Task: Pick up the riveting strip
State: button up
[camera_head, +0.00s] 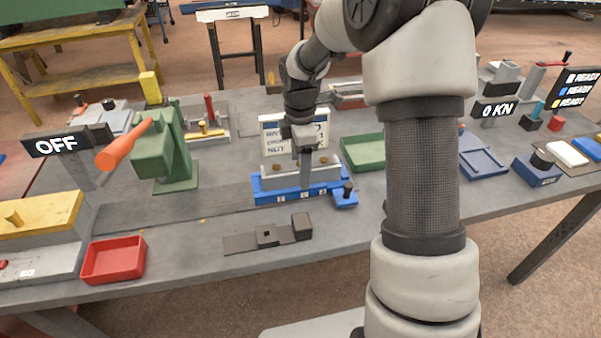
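A light grey strip (275,176) with brass-coloured round pieces on top sits lengthwise in a blue holder (262,196) marked with numbers, at mid-bench. I take this grey strip to be the riveting strip. My gripper (306,178) points down over the middle of it, its tips at or just in front of the strip. I cannot tell whether the fingers touch it or how far apart they are. The gripper hides the strip's middle and part of the white sign (273,133) behind.
A dark flat fixture with blocks (270,236) lies in front of the holder. A green press with an orange handle (165,150) stands left, a red tray (114,260) at front left. Bare bench lies left of the holder.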

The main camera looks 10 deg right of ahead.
jog(key=c, duration=1.5)
jog(key=shift+r, duration=0.15)
